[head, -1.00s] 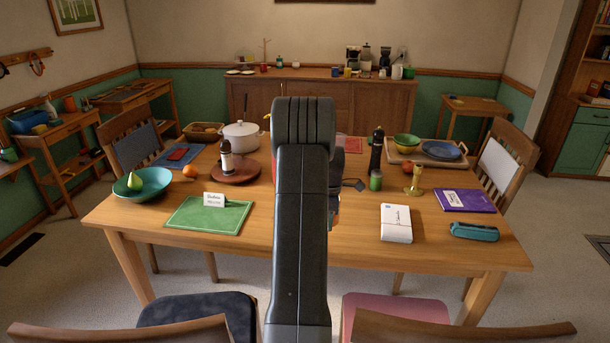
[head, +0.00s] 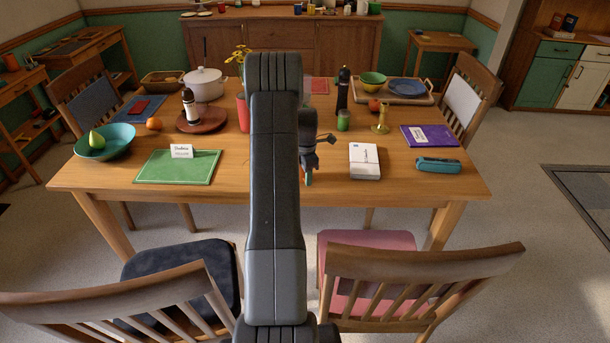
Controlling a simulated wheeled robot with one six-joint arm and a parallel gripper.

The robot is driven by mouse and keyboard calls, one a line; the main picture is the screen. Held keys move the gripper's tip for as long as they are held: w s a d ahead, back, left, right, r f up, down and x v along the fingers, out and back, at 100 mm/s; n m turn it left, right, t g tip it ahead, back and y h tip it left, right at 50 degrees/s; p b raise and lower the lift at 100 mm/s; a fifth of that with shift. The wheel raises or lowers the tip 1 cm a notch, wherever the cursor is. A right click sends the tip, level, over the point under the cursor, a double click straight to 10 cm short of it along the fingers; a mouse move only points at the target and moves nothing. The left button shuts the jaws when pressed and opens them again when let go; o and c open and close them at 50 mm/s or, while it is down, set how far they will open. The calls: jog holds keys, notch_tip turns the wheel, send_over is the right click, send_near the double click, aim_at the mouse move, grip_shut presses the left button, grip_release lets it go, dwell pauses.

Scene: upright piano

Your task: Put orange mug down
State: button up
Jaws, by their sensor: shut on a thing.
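My gripper (head: 307,168) shows only partly, just right of my dark arm, over the near middle of the wooden table (head: 250,196). The rest of the mug is hidden behind my arm and gripper. I cannot tell whether it touches the tabletop.
A green mat (head: 176,168) with a card lies left of my arm. A white box (head: 364,161) lies close on the right, with a teal case (head: 438,165) and purple book (head: 430,136) beyond. Two chairs (head: 420,262) (head: 130,290) stand in front.

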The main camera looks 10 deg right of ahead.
jog(key=shift+f, duration=0.85)
jog(key=o, duration=1.3)
jog(key=shift+r, duration=0.1)
notch_tip(320, 180, up, 12)
jog(key=shift+s+r+b, duration=0.1)
jog(key=shift+b, duration=0.6)
